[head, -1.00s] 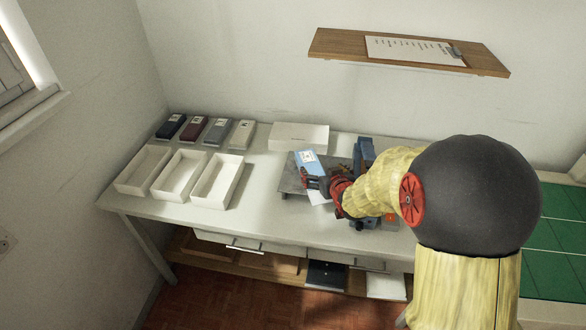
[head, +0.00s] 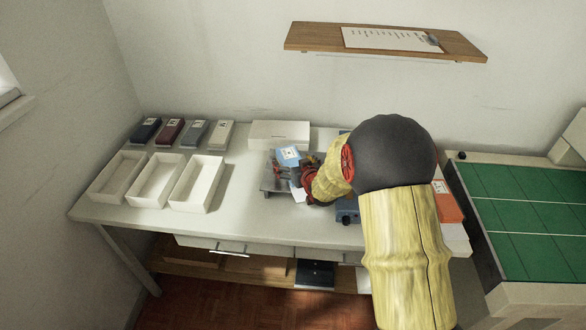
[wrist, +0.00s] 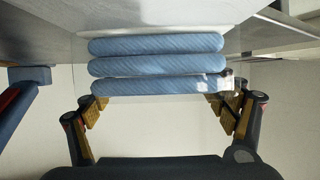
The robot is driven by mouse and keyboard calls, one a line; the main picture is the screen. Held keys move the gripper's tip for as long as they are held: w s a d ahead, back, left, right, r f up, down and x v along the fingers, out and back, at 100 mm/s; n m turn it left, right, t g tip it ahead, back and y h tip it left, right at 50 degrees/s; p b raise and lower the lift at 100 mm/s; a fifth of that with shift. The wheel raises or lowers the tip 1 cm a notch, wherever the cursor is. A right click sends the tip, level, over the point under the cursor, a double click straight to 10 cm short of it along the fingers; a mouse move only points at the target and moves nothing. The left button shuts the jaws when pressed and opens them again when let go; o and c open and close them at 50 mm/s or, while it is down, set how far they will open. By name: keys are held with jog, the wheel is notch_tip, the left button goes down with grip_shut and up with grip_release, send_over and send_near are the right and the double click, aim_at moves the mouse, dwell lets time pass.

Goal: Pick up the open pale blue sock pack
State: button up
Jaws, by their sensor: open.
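The pale blue sock pack (head: 289,153) is on the grey plate (head: 270,184) on the table, partly hidden by my gripper in the head view. In the wrist view the pack (wrist: 155,65) shows as three ribbed pale blue rolls stacked one above another. My gripper (head: 294,173) is right at the pack's near side. In the wrist view my gripper (wrist: 160,103) is open, its fingers apart to the left and right of the lowest roll. I see no grip on the pack. Whether the fingers touch it I cannot tell.
Three empty white trays (head: 156,181) stand at the left of the table. Several dark, red, grey and pale packs (head: 194,133) lie behind them. A white box (head: 280,134) stands at the back. An orange item (head: 446,203) lies right of my arm.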

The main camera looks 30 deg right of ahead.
jog(key=c, duration=0.4)
jog(key=c, duration=1.1)
jog(key=shift+r, duration=0.1)
